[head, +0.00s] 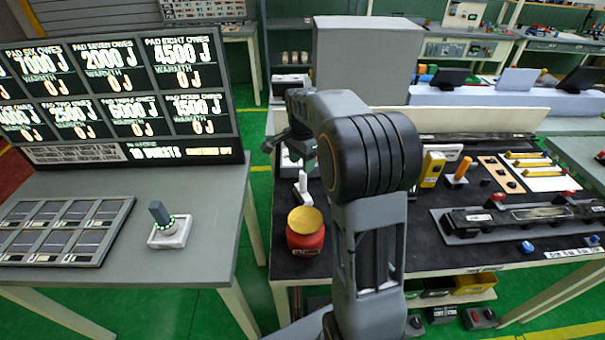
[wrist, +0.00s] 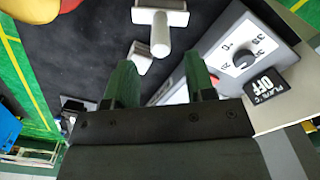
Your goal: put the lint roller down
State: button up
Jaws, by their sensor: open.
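A white T-shaped object, which looks like the lint roller (head: 302,187), stands on the dark bench mat with its handle up. In the wrist view the lint roller (wrist: 160,32) is at the top centre, beyond my fingertips and apart from them. My gripper (head: 286,145) is over the left part of the bench, partly hidden by my arm. In the wrist view my gripper (wrist: 160,72) is open, with nothing held between its green fingers. A small white piece (wrist: 143,58) shows beyond the gap between them.
A red jar with a yellow lid (head: 305,238) stands in front of the lint roller. A yellow block (head: 433,169) stands right of my arm.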

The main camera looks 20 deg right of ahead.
notch_tip(320, 180, up, 3)
jog(key=shift+r, duration=0.2)
jog(key=shift+s+a+r, duration=0.15)
jog(key=shift+r, duration=0.15)
jog(key=s+a+n+t, duration=0.1)
jog(key=s+a+n, duration=0.2)
jog(key=s+n, duration=0.2)
jog(key=s+a+f+n+t, duration=0.1)
jog(key=s+a+n, duration=0.2)
jog(key=s+n, duration=0.2)
jog(key=s+a+n+t, duration=0.2)
jog(key=s+n, duration=0.3)
jog(key=s, duration=0.4)
jog(key=shift+s+a+f, duration=0.15)
jog(key=shift+s+a, duration=0.05)
jog(key=shift+a, duration=0.55)
